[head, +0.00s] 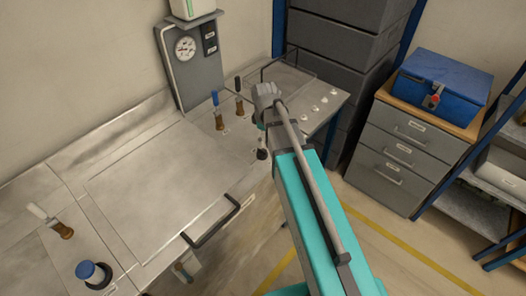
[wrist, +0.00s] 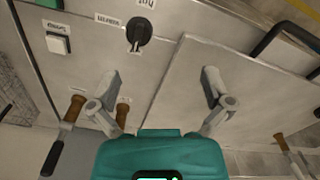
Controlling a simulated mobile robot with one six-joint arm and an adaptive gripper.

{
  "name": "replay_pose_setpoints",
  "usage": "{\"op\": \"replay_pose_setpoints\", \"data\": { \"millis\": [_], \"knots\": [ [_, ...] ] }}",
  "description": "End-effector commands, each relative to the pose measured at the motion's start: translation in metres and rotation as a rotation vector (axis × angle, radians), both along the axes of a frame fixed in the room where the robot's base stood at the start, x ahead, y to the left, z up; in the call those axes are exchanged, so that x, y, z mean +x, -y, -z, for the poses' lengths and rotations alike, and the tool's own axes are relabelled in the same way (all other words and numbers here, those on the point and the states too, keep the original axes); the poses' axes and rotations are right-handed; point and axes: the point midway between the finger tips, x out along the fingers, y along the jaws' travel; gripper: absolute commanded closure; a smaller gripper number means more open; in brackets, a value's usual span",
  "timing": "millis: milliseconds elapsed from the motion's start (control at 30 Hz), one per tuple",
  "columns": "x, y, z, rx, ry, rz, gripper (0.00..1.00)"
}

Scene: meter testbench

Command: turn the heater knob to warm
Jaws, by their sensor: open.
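The black round heater knob (wrist: 138,33) is at the top of the wrist view, on a pale metal panel. Small labels surround it, too blurred and tilted to read surely. A dark knob (head: 262,154) near the bench's front edge in the head view seems to be the same one. My gripper (wrist: 160,84) is open and empty, its two fingers spread wide below the knob in the picture. The knob lies ahead of the fingertips, between them sideways but nearer the left one. Nothing touches the knob. In the head view my wrist hides the gripper's fingers.
A white switch (wrist: 58,44) sits left of the knob. Brown-handled valves (head: 218,117) stand behind on the bench, near my wrist. A black bar handle (head: 212,222) juts from the bench front. A gauge panel (head: 188,60) stands at the back. The large bench plate (head: 160,190) is clear.

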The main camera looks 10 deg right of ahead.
Motion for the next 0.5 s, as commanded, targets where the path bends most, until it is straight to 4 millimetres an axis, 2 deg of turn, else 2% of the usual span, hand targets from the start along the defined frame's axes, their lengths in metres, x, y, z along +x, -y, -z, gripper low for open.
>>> {"op": "replay_pose_setpoints", "data": {
  "millis": [33,200,500],
  "knots": [
    [0.013,0.0,-0.001,0.0,0.0,-0.067,0.0],
    [0.034,0.0,-0.003,0.0,0.0,-0.271,0.0],
    [0.047,-0.001,-0.003,0.0,0.0,-0.42,0.0]
  ]
}}
